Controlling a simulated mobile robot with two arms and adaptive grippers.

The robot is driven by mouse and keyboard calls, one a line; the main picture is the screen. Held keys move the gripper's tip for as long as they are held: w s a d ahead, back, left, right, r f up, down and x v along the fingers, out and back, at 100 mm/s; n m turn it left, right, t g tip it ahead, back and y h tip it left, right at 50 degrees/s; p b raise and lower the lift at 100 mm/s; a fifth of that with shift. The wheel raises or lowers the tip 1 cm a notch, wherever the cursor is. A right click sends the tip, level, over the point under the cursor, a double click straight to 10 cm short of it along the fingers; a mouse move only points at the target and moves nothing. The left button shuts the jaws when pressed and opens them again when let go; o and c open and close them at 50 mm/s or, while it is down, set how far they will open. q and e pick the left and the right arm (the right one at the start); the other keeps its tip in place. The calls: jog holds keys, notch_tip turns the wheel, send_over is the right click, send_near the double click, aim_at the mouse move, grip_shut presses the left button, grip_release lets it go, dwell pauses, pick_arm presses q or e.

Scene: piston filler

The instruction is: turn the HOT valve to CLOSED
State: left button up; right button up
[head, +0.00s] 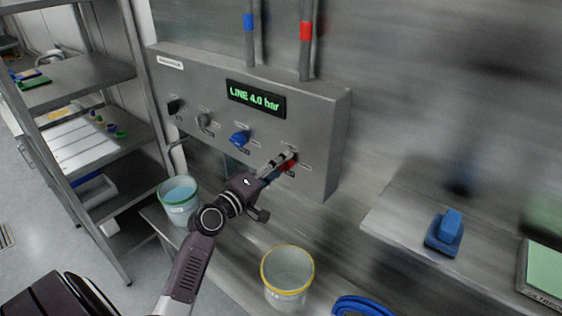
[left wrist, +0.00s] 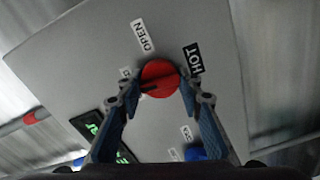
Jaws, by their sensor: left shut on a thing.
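The HOT valve is a round red knob (left wrist: 160,80) on the grey panel face. In the left wrist view it sits between the two fingers of my left gripper (left wrist: 162,88), which is shut on it. The knob also shows partly in the head view (head: 291,166), mostly behind my left gripper (head: 284,160). A dark mark on the knob points left in the wrist view. The OPEN label (left wrist: 144,36) is above the knob and the HOT label (left wrist: 193,59) is to its right. Another label at left is mostly hidden by a finger. My right gripper is not in view.
A blue knob (head: 240,138) sits left of the red one, under a display (head: 256,98) reading LINE 4.0 bar. Below are a bucket of blue liquid (head: 178,205) and a yellow-rimmed bucket (head: 287,290). A shelf rack (head: 90,73) stands at left.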

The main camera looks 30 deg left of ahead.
pick_arm(q)
jog(key=shift+n, duration=0.7)
jog(key=o, duration=1.2)
jog(key=shift+c, duration=0.2)
jog(key=s+a, duration=0.1)
jog(key=s, duration=1.1)
jog(key=shift+d+f, duration=0.1)
